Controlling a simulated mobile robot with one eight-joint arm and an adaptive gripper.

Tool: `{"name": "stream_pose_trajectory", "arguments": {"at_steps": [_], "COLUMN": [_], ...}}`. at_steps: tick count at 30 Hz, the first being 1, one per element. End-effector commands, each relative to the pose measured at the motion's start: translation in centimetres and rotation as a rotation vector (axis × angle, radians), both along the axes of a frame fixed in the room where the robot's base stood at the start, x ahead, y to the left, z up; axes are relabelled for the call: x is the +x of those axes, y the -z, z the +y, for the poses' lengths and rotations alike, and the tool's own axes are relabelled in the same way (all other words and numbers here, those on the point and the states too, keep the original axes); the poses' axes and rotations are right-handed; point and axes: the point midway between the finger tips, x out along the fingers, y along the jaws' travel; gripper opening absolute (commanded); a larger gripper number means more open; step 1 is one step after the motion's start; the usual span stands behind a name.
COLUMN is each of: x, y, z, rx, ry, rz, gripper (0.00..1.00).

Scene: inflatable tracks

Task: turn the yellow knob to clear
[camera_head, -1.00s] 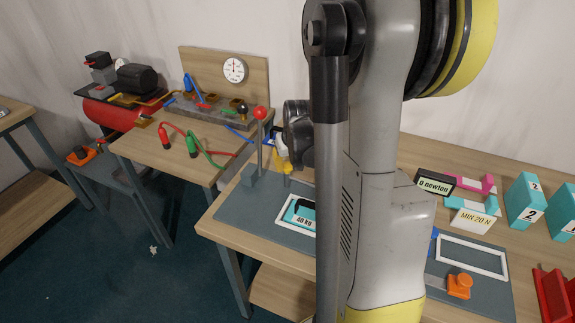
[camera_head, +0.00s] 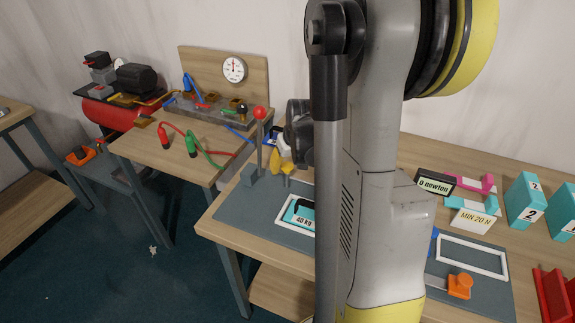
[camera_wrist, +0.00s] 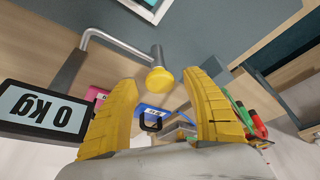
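The yellow knob (camera_wrist: 160,80) is a round cap on a grey post, seen in the wrist view just ahead of my fingertips. It also shows in the head view (camera_head: 288,169) on the near table's left side, beside the red-topped lever. My gripper (camera_wrist: 158,78) is open, its two yellow fingers spread with the knob between their tips in the picture. No contact shows, and the gap in depth is hard to judge. In the head view one yellow finger (camera_head: 275,158) shows left of the knob; my arm hides the rest.
A red-topped lever (camera_head: 260,114) stands close left of the knob. A 0 kg display (camera_wrist: 38,110) and a blue labelled block (camera_wrist: 155,110) lie around it. A framed 40 kg block (camera_head: 304,213) sits in front. Red and green plugs (camera_head: 192,145) lie on the left table.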

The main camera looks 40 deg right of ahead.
Motion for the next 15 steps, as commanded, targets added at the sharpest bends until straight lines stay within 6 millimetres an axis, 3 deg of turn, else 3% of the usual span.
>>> {"name": "stream_pose_trajectory", "arguments": {"at_steps": [8, 15], "x": [-0.4, -2.1], "y": [-1.1, -5.4], "z": [0.1, 0.9], "rx": [0.0, 0.0], "ry": [0.001, 0.001], "rz": [-0.001, -0.001], "gripper": [0.57, 0.57]}}
